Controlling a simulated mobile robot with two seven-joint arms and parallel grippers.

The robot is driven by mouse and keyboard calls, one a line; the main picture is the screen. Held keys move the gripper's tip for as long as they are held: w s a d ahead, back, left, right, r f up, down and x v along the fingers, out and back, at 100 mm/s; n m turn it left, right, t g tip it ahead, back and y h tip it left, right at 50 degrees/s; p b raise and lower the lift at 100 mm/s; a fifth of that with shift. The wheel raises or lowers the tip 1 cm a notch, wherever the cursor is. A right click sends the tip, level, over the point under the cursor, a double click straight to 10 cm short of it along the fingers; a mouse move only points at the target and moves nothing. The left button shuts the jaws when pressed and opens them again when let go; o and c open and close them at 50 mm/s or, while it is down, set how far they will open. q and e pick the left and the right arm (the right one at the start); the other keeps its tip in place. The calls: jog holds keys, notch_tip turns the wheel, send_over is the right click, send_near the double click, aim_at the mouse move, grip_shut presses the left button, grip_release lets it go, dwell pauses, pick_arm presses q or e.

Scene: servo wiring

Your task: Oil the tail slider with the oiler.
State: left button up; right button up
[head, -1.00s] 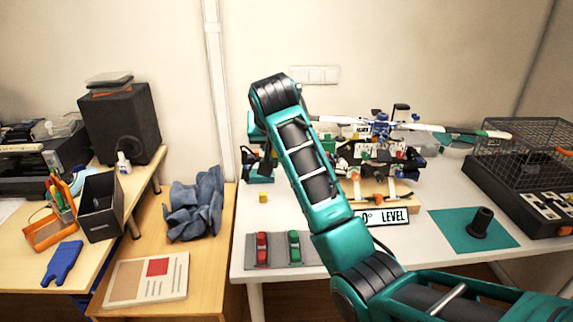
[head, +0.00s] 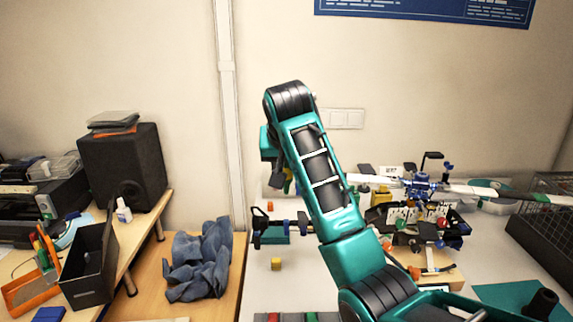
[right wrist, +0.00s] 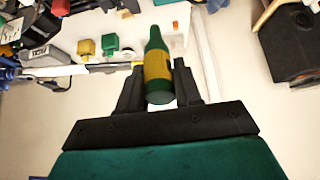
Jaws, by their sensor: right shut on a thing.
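My right gripper (right wrist: 158,88) is shut on a green bottle with a yellow label, the oiler (right wrist: 157,68), held between its two black fingers. In the head view my right arm rises across the middle and hides most of the gripper; a sliver of green and yellow (head: 288,186) shows beside it. The model helicopter (head: 421,186) stands on the white table to the right of the arm. Its tail slider cannot be made out. My left gripper is not in view.
A wire cage (head: 546,225) is at the right. A black speaker (head: 124,166) and blue cloth (head: 199,260) are at the left.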

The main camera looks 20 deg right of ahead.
aim_at(286, 193)
jog(key=shift+w, duration=0.25)
jog(key=shift+s+r, duration=0.15)
jog(key=shift+s, duration=0.05)
jog(key=shift+w+d+f, duration=0.1)
jog(key=shift+w+f, duration=0.3)
jog(key=shift+f, duration=1.1)
jog(key=shift+w+d+f, duration=0.15)
jog(key=shift+w+f, duration=0.2)
jog(key=shift+f, duration=1.1)
jog(key=shift+w+d+f, duration=0.1)
jog(key=shift+w+f, duration=0.3)
jog(key=shift+f, duration=1.1)
jog(key=shift+w+f, duration=0.1)
jog(key=shift+f, duration=0.3)
jog(key=shift+r, duration=0.1)
jog(key=shift+s+a+r, duration=0.1)
jog(key=shift+s+r, duration=0.25)
jog(key=shift+r, duration=1.1)
jog(key=shift+s+a+r, duration=0.1)
jog(key=shift+s+r, duration=0.3)
jog(key=shift+r, duration=1)
jog(key=shift+s+a+r, duration=0.1)
jog(key=shift+s+r, duration=0.25)
jog(key=shift+r, duration=1.1)
